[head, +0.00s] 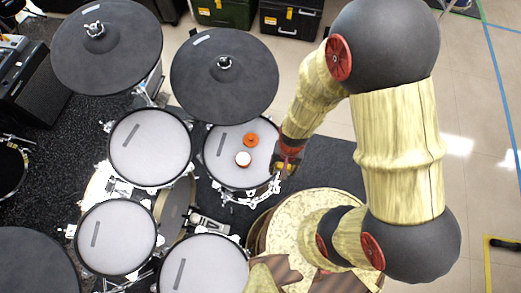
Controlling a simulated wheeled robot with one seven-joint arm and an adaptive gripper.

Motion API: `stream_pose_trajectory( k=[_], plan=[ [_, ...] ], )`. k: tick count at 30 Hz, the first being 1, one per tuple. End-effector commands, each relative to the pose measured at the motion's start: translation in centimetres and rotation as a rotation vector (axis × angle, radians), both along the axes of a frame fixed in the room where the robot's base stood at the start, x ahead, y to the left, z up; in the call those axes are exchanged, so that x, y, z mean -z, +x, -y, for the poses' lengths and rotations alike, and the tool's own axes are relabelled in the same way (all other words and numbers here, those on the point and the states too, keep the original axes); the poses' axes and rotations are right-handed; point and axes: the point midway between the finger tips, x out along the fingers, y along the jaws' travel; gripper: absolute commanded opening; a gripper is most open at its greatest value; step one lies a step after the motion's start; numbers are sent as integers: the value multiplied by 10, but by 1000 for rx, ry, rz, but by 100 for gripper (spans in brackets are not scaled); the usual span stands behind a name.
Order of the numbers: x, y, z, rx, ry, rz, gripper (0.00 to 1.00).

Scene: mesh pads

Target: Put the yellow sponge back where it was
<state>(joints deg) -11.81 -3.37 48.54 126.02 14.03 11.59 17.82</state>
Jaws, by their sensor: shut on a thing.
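My gripper (286,166) reaches down at the right rim of a white mesh drum pad (222,171). It is shut on a small yellow thing (283,167), which looks like the yellow sponge. The fingers hide much of it, and its exact shape is too small to tell. I cannot tell how high it is above the rim. On the pad lie an orange round thing (251,140) and, just below it in the picture, a white round thing with an orange edge (243,159). Both are left of my gripper and apart from it.
A dark cymbal pad (224,85) overhangs the back of this pad. Another cymbal (107,48) and several mesh pads, such as one at the left (150,146), stand around. The right and lower parts of the pad with the two round things are bare.

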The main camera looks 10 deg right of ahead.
Motion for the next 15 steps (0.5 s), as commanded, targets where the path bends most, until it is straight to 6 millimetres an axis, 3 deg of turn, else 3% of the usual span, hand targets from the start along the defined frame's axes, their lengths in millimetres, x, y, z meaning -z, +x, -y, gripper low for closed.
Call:
stream_pose_trajectory(
  k=[13,15],
  plan=[
    [44,82,-34,2,0,1,21],
    [59,90,-38,2,-1,-3,21]
  ],
)
